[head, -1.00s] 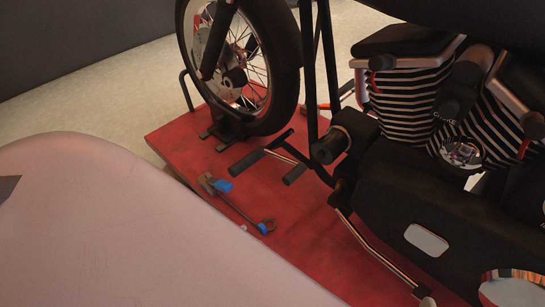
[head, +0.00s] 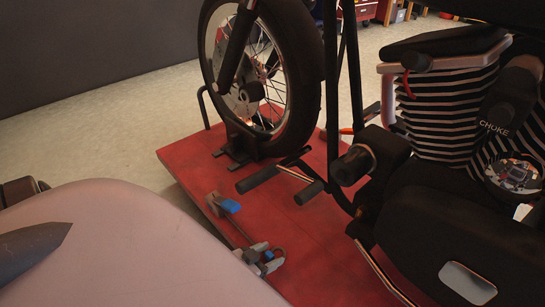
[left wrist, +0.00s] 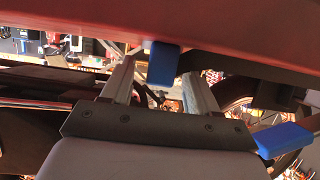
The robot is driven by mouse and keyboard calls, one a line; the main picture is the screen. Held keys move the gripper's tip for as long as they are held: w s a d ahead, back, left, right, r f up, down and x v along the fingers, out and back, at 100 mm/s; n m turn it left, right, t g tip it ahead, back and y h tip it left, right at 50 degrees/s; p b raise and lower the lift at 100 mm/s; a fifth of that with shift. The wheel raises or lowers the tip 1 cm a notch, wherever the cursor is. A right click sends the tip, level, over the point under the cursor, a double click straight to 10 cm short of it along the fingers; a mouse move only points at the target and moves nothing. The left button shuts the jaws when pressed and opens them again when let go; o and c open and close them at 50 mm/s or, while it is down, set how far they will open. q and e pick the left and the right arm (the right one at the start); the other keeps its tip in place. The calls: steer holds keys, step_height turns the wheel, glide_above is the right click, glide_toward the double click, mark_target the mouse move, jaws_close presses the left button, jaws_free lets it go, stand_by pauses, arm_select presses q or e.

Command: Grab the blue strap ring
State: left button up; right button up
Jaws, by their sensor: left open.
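The strap lies on the red lift platform (head: 300,245), with a blue piece (head: 230,205) at its upper end. A second blue piece at its lower end, apparently the blue strap ring (head: 268,256), is partly covered by my left gripper (head: 264,257). My left gripper is open, its grey fingers on either side of that blue piece. In the left wrist view a blue block (left wrist: 163,63) shows between the two spread fingers (left wrist: 158,88), and another blue block (left wrist: 283,138) is outside them at the right. I cannot tell whether the fingers touch it. My right gripper is not in view.
A motorcycle stands on the platform, its front wheel (head: 262,80) behind the strap and its foot pegs (head: 290,180) to the strap's right. A large pale rounded surface blocks the lower left. Bare floor (head: 130,120) lies beyond the platform.

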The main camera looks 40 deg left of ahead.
arm_select(q)
steer(key=shift+w, duration=0.1)
steer(key=shift+c, duration=0.3)
steer(key=c, duration=1)
